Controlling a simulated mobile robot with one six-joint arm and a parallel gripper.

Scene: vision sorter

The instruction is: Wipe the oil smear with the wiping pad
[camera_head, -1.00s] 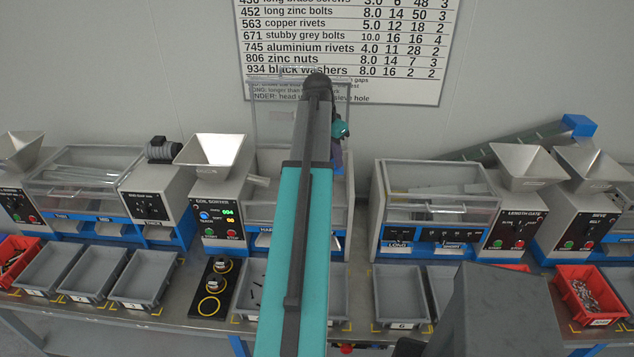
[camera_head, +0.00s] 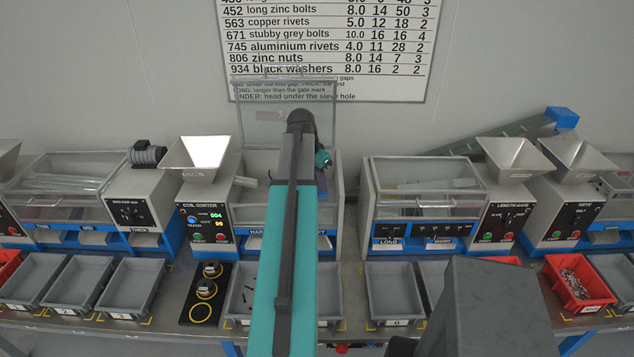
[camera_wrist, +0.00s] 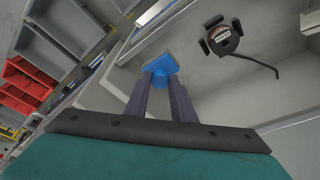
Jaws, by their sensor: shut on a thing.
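In the wrist view my gripper (camera_wrist: 160,98) is shut on the blue wiping pad (camera_wrist: 161,64), which sits at its fingertips over a pale grey surface inside a machine. I cannot tell whether the pad touches that surface. In the head view my arm reaches into the coil sorter (camera_head: 205,219), and the arm largely hides the fingers and pad. I cannot make out the oil smear in either view.
A round dark part with a curved black cable (camera_wrist: 222,38) lies near the pad. The coil sorter's clear lid (camera_head: 262,112) stands raised behind my arm. Grey trays (camera_head: 130,285) and a red bin (camera_head: 580,287) line the bench front.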

